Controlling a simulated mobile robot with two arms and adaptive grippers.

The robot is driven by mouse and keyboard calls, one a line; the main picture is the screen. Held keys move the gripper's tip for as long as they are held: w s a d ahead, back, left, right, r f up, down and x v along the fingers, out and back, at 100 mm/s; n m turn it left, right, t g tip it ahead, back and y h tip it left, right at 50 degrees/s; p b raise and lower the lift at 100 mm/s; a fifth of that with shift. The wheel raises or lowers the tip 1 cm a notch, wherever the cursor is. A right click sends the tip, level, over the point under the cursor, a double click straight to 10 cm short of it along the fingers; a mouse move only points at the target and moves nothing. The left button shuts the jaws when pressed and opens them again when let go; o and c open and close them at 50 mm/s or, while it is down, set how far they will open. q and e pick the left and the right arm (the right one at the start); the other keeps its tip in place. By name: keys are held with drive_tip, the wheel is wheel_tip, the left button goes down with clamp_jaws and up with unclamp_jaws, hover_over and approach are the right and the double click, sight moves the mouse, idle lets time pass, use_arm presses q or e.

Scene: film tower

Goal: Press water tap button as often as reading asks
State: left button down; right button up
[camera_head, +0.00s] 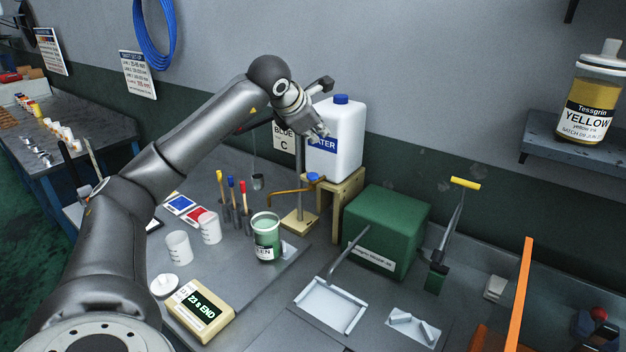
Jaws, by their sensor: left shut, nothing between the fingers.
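A white water container (343,143) with a blue cap stands on a wooden stand (346,195). A brass tap (287,191) sticks out to the left below it, with a blue button (313,177) on top. My left gripper (320,133) is shut and empty, in front of the container's label and above the blue button, apart from the button. A yellow timer-like device (200,309) at the front left has a dark display that appears to read "23 s END". My right gripper is not in view.
A green box (386,229) is to the right, with a white tray (331,304) in front. A yellow jar (595,100) sits on a shelf.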

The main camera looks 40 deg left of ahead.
use_arm(q)
drive_tip(key=b, duration=0.5)
hover_over(316, 176)
wheel_tip(316, 176, down, 6)
drive_tip(key=shift+f, duration=0.65)
idle(0.5)
drive_tip(key=shift+f+b, duration=0.4)
drive_tip(key=shift+b, duration=0.05)
drive_tip(key=shift+f+b, duration=0.5)
drive_tip(key=shift+f, duration=0.15)
idle(0.6)
drive_tip(key=shift+r, duration=0.15)
drive_tip(key=shift+r+p, duration=0.9)
drive_tip(key=shift+p, duration=0.05)
